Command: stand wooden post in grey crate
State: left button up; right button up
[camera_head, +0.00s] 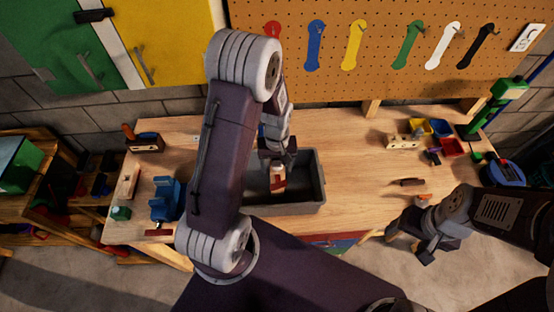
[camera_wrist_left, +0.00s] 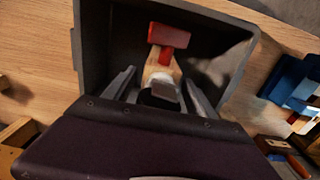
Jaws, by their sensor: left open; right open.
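The grey crate (camera_head: 310,185) stands on the workbench; its grey wall also shows in the left wrist view (camera_wrist_left: 95,40). A wooden post-like piece (camera_head: 278,171) with a red block at one end is inside it. In the left wrist view the piece (camera_wrist_left: 160,60) has its red end farther away and a pale and black end nearer; whether it is fully upright I cannot tell. My left gripper (camera_head: 280,158) is open above the crate, its fingers on both sides of the near end (camera_wrist_left: 160,93). My right gripper (camera_head: 425,246) is open and empty in front of the bench.
A blue vise (camera_head: 166,200) and small wooden items stand left of the crate. Coloured bins (camera_head: 440,128) and a wooden block (camera_head: 402,141) are at the right back. A short brown piece (camera_head: 408,182) lies on the right; the bench between it and the crate is clear.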

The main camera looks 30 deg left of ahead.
pick_arm(q)
notch_tip(320, 180, up, 12)
jog(key=shift+f+b, duration=0.1)
jog(key=shift+b, duration=0.85)
jog(key=s+d+f+m+t, duration=0.1)
jog(key=s+d+f+m, duration=0.3)
jog(key=s+m, duration=0.2)
jog(key=shift+s+d+f, duration=0.25)
jog(key=shift+s+d, duration=0.05)
jog(key=shift+s, duration=0.9)
